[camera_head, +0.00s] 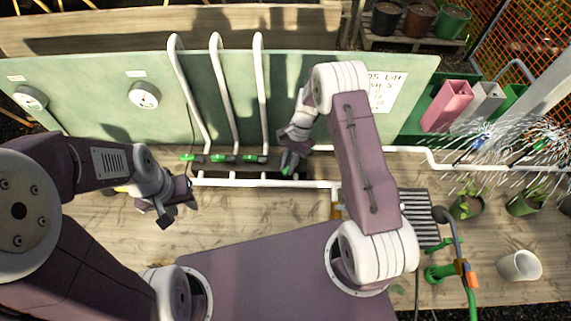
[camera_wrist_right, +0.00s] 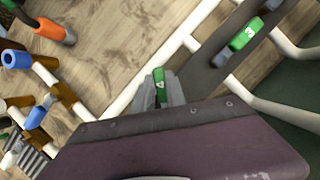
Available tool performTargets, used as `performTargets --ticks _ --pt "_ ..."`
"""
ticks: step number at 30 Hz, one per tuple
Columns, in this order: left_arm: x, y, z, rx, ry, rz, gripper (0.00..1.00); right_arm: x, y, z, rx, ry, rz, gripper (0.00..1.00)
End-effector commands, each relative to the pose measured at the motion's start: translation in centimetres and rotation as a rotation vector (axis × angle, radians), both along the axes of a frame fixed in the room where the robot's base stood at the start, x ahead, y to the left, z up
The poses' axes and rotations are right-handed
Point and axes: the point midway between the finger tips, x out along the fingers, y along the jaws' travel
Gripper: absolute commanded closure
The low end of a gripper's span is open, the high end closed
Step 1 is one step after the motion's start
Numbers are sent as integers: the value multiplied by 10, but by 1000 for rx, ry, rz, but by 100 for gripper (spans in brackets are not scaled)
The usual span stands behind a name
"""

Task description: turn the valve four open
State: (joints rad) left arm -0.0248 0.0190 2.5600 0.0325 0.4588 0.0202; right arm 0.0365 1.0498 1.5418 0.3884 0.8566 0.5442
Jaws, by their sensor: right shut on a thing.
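Valve four has a green handle marked 4 (camera_wrist_right: 160,87). It stands between the fingers of my right gripper (camera_wrist_right: 161,91) in the right wrist view, and the gripper is shut on it. In the head view my right gripper (camera_head: 291,162) is at the right end of the valve row and covers most of this valve. The handle points at an angle to the green handle marked 3 (camera_wrist_right: 243,35), which lies along the dark bar. My left gripper (camera_head: 178,208) is open and empty over the wooden bench.
Other green valve handles (camera_head: 220,158) sit in a row left of my right gripper, below white upright pipes (camera_head: 262,95). A white pipe (camera_head: 300,183) runs in front. A green hose tap (camera_head: 438,273), a white pot (camera_head: 519,266) and plants stand at the right.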

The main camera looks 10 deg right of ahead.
Motion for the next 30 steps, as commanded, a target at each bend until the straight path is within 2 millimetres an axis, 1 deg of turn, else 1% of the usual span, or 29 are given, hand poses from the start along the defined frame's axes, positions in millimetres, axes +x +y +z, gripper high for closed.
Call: performTargets --ticks 1,9,15,21,30 --pt "0 0 -4 0 0 0 64 -3 -1 -4 -1 3 46 100" --pt "0 0 -12 0 0 0 64 -11 -10 -3 -1 4 290 100" --pt "0 0 -15 0 0 0 64 -14 -16 -3 0 5 439 100" --pt "0 0 -18 0 0 0 64 -16 -21 -2 0 5 547 100" --pt "0 0 -19 0 0 0 64 -18 -24 -2 1 5 623 100"
